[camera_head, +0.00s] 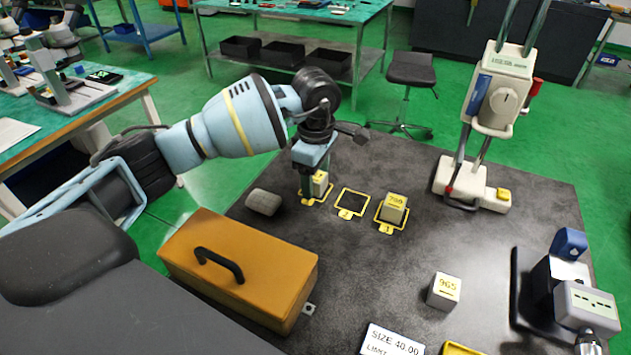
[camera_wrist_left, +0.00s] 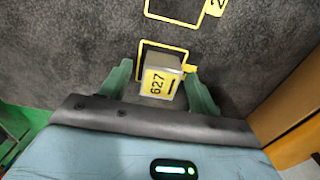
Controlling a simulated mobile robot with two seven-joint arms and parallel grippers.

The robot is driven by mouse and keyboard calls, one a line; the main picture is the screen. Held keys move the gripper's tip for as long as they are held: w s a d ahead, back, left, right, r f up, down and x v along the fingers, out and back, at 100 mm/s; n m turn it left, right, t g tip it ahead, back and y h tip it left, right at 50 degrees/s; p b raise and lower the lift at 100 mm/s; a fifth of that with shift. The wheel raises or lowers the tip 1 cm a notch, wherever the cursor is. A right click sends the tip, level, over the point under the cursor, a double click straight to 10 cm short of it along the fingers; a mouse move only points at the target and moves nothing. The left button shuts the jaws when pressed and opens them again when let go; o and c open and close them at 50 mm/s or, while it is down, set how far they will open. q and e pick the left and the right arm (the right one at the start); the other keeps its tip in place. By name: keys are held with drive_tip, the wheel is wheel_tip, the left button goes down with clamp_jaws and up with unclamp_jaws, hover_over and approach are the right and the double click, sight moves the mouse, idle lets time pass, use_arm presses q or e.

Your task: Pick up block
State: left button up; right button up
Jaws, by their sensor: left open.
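A block labelled 627 (camera_wrist_left: 163,78) stands in a yellow-outlined square; it also shows in the head view (camera_head: 320,184), partly hidden by my gripper. My left gripper (camera_wrist_left: 158,68) is open, with one green finger on either side of this block. A gap shows between the fingers and the block. In the head view my left gripper (camera_head: 317,185) points down at the same block. A second block (camera_head: 394,208) with a yellow label stands in another yellow square. A third block, labelled 965 (camera_head: 444,291), stands nearer on the table. My right gripper is in neither view.
An empty yellow square (camera_head: 352,204) lies between the two marked blocks. An orange case (camera_head: 235,268) with a black handle and a grey rounded object (camera_head: 263,202) are close to my left arm. A white stand (camera_head: 473,185) and a grey device (camera_head: 588,303) occupy the right side.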

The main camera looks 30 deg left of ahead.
sight(316, 176)
use_arm(q)
drive_tip(key=c, duration=1.2)
drive_tip(key=shift+o, duration=0.2)
drive_tip(key=shift+r, duration=5.05)
